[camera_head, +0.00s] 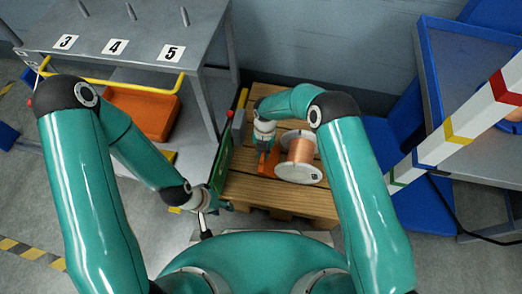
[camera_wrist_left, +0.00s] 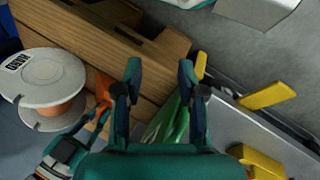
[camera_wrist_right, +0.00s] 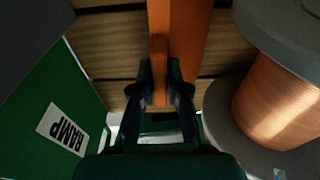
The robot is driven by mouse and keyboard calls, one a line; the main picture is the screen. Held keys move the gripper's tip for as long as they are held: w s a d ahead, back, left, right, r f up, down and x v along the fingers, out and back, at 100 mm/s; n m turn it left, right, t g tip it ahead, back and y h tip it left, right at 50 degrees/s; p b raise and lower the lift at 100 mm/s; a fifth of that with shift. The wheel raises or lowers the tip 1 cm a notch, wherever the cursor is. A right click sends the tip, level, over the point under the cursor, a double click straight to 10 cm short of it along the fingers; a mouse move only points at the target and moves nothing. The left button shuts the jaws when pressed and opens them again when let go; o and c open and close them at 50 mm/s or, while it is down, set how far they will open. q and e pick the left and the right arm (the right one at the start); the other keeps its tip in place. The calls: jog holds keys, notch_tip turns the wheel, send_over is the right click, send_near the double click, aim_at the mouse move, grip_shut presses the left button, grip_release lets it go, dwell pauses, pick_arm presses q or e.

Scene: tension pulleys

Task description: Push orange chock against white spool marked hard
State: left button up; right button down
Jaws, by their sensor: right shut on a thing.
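The white spool (camera_head: 300,172) wound with copper wire sits on the wooden pallet; in the left wrist view its flange (camera_wrist_left: 48,80) bears a label that seems to read HARD. The orange chock (camera_head: 269,166) lies on the pallet left of the spool. My right gripper (camera_head: 265,154) is shut on the chock's upright grip (camera_wrist_right: 159,60). In the right wrist view, bare wood shows between the chock and the spool (camera_wrist_right: 275,100). My left gripper (camera_wrist_left: 160,68) is open and empty, beside the pallet's front left corner; the chock (camera_wrist_left: 102,92) also shows there.
A green panel (camera_head: 222,160) labelled RAMP stands along the pallet's left side. The wooden pallet (camera_head: 260,190) has bare boards in front of the chock. A grey table (camera_head: 130,55) with numbered pegs stands at left, an orange bin (camera_head: 145,113) under it. A striped post (camera_head: 460,128) slants at right.

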jog(key=shift+s+d+p, duration=0.2)
jog(key=shift+d, duration=0.75)
jog(key=shift+s+d+p, duration=0.15)
jog(key=shift+s+d, duration=0.05)
jog(key=shift+d, duration=0.75)
jog(key=c, duration=1.1)
grip_release()
